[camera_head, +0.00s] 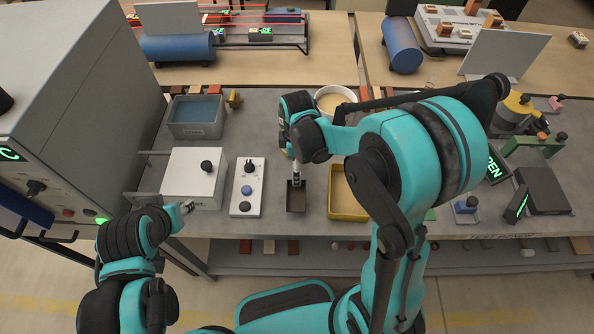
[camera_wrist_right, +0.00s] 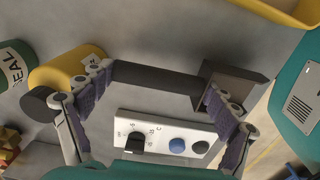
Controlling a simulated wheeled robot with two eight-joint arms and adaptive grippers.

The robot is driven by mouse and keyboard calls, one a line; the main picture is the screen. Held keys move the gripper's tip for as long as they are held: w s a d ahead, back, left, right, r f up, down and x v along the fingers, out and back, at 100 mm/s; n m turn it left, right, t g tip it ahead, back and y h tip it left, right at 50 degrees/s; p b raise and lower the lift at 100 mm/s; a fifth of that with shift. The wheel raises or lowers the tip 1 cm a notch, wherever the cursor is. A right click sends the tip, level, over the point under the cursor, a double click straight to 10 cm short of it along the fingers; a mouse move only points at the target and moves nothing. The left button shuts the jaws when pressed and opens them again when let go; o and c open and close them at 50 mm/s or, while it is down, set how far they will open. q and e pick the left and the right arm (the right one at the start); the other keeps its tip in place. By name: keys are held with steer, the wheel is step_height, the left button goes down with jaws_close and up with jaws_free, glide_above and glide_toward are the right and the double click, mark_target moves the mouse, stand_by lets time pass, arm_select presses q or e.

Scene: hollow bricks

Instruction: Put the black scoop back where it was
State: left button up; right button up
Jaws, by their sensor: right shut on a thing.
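The black scoop (camera_head: 296,200) is at the middle of the bench in the head view, between the control panel and the yellow tray. In the right wrist view its dark box-shaped bowl (camera_wrist_right: 240,80) is at the right and a dark bar (camera_wrist_right: 155,78) runs left from it. My right gripper (camera_head: 296,178) is above the scoop, shut on it; its padded fingers (camera_wrist_right: 158,105) show in the wrist view. I cannot tell whether the scoop touches the bench.
The white box (camera_head: 180,170) and control panel (camera_head: 247,205) stand left of the scoop. The yellow tray (camera_head: 347,216) is close on its right, partly behind my arm. A white bowl (camera_head: 351,95) and grey bin (camera_head: 197,131) stand farther back. A large grey machine (camera_head: 75,90) is far left.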

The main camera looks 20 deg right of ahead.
step_height(320, 180, down, 3)
steer(key=shift+r+b, duration=0.15)
steer(key=shift+b, duration=0.2)
steer(key=o, duration=1.3)
steer(key=shift+c, duration=0.2)
